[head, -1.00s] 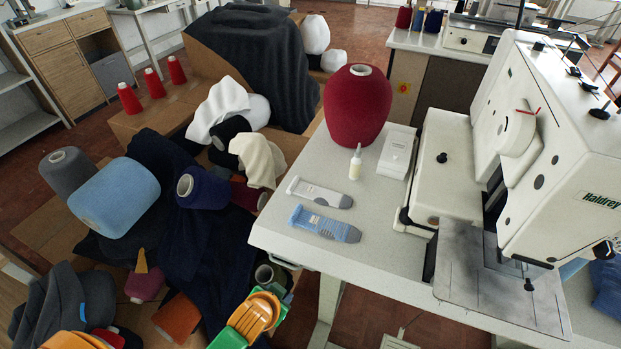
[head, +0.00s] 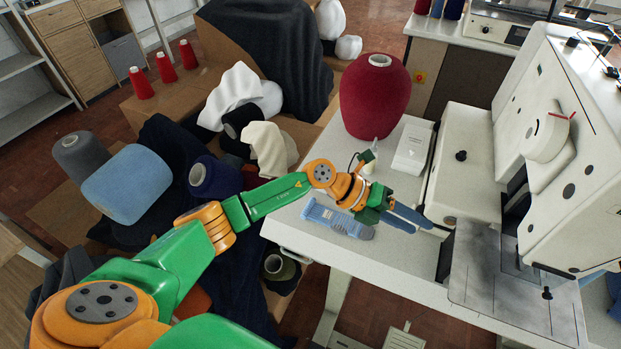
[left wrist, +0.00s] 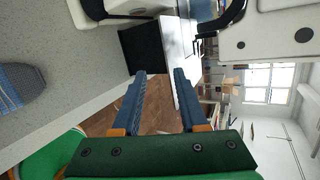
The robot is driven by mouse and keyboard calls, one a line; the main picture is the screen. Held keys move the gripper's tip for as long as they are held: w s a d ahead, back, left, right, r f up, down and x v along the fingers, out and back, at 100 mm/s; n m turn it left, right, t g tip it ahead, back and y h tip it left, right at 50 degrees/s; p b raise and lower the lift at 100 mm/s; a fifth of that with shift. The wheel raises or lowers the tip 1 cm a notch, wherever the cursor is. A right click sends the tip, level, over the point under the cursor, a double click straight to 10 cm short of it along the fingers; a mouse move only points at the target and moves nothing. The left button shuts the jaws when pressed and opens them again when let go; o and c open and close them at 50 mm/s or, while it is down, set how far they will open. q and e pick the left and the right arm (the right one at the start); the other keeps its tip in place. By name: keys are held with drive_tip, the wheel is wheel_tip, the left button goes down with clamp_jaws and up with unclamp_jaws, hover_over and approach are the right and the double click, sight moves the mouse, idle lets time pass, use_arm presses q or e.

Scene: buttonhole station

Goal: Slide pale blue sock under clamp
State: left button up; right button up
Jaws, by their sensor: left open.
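The pale blue sock (head: 334,217) lies flat on the near left part of the white table, its darker grey-blue end to the right. Part of it also shows at the left edge of the left wrist view (left wrist: 20,85). The clamp (head: 547,293) is a small dark foot over the machine's grey metal plate (head: 470,270). No sock is under it. My left gripper (head: 420,221) is open and empty, to the right of the sock, between it and the machine. Its two blue fingers (left wrist: 162,72) stand apart in the left wrist view. My right gripper is not in view.
The white machine (head: 570,170) stands at the right. A dark red yarn cone (head: 374,100), a small bottle (head: 368,157) and a white box (head: 412,150) stand at the back of the table (head: 400,265). The front table strip is clear.

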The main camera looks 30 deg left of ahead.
use_arm(q)
drive_tip(key=w+a+f+m+g+y, duration=0.1)
drive_tip(key=a+f+y, duration=0.15)
drive_tip(key=a, duration=0.25)
drive_tip(key=a+f+g+y, duration=0.1)
drive_tip(key=a+y, duration=0.2)
drive_tip(key=a, duration=0.1)
drive_tip(key=r+n+g+y, duration=0.1)
drive_tip(key=y, duration=0.6)
hover_over(305, 210)
wheel_tip(305, 210, down, 7)
drive_tip(key=b, duration=0.6)
drive_tip(key=shift+f, duration=0.1)
drive_tip(key=shift+d+r, duration=0.1)
drive_tip(key=shift+r, duration=0.15)
drive_tip(key=shift+f+b, duration=0.45)
drive_tip(key=shift+b, duration=0.7)
drive_tip(key=shift+r+p, duration=0.35)
drive_tip(key=shift+p, duration=0.15)
drive_tip(key=shift+r, duration=0.1)
